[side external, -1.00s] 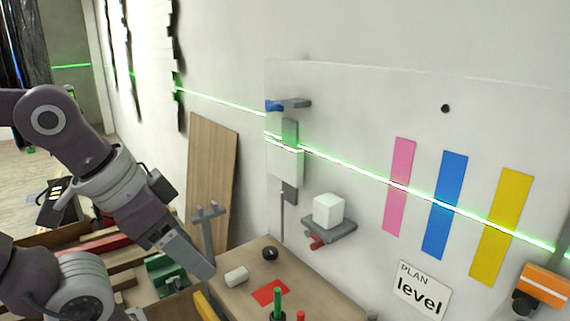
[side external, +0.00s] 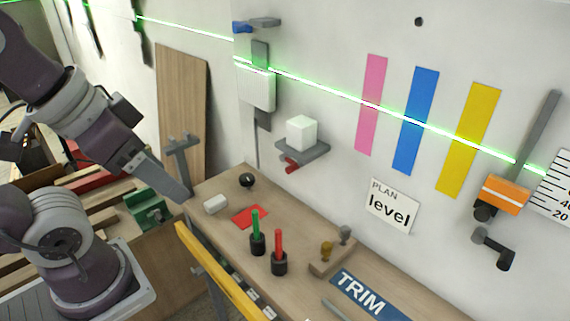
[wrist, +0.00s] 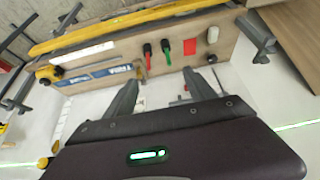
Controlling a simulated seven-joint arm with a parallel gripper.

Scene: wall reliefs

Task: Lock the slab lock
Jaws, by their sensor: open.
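A white slab (side external: 257,90) sits on an upright grey rail (side external: 262,119) on the wall in the side view. Above it, a small grey bar with a blue end (side external: 243,27) sticks out from the wall. A grey shelf (side external: 316,151) to the right bears a white cube (side external: 302,132) and has a red handle (side external: 291,165) beneath. I cannot tell which of these parts is the slab lock. My gripper (side external: 180,190) is left of and below them, apart from the wall. In the wrist view its fingers (wrist: 160,82) are spread with nothing between them.
A bench (side external: 290,210) below holds a green marker (side external: 257,230), a red marker (side external: 279,250), a red card (side external: 249,216) and a white cylinder (side external: 215,204). A grey T-shaped post (side external: 183,150) stands near my gripper. An orange slider (side external: 505,195) is far right.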

